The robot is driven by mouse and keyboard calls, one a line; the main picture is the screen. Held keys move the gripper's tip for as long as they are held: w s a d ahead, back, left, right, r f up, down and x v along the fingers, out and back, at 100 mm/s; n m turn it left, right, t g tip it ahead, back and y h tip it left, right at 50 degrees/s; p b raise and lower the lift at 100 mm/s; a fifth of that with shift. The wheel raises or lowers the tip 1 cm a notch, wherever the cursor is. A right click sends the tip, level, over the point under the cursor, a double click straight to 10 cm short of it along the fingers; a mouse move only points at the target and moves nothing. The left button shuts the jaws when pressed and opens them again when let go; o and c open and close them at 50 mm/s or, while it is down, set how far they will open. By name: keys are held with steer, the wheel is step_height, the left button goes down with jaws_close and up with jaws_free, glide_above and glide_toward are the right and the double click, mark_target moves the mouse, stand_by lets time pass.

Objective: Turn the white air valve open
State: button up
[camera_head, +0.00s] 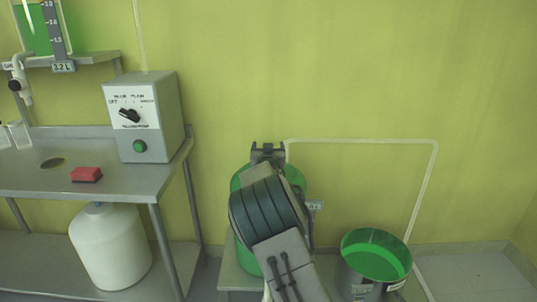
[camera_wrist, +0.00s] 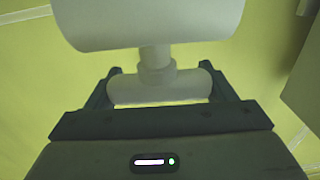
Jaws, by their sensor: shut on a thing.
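The white air valve shows in the wrist view as a crossbar handle (camera_wrist: 160,88) on a short stem, joined to a thick white cylinder (camera_wrist: 150,22). My gripper (camera_wrist: 161,84) has one dark finger at each end of the crossbar and is shut on it. The crossbar lies nearly level across the wrist picture. In the head view my gripper (camera_head: 267,151) is in front of the yellow-green wall, at the left end of a thin white pipe (camera_head: 360,141). My arm hides the valve handle there.
A green vessel (camera_head: 246,258) stands behind my arm. A bucket with green contents (camera_head: 376,254) stands to its right. At left, a steel table (camera_head: 120,181) holds a control box (camera_head: 147,116) and a red block (camera_head: 86,174), with a white jug (camera_head: 110,248) below.

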steer(key=shift+r, duration=0.1)
steer(key=o, duration=1)
steer(key=shift+s, duration=0.1)
steer(key=s, duration=1.3)
steer(key=shift+s+d, duration=0.1)
steer(key=shift+s, duration=0.2)
steer(key=s+d+r+m+g+p, duration=0.1)
steer(key=s+d+r+g+p, duration=0.55)
steer(key=s+d+p, duration=0.3)
steer(key=s+d+r+g+p, duration=0.2)
steer(key=s+g+p, duration=0.1)
steer(key=s, duration=0.7)
steer(key=s+d+r+g+p, duration=0.2)
steer(key=s+r+p, duration=0.1)
steer(key=s, duration=0.7)
steer(key=s+d+r+g+p, duration=0.3)
steer(key=s+p, duration=0.1)
steer(key=s, duration=0.7)
steer(key=shift+s+r+n+g, duration=0.1)
steer(key=shift+r+n+g, duration=0.1)
steer(key=shift+n+g, duration=0.15)
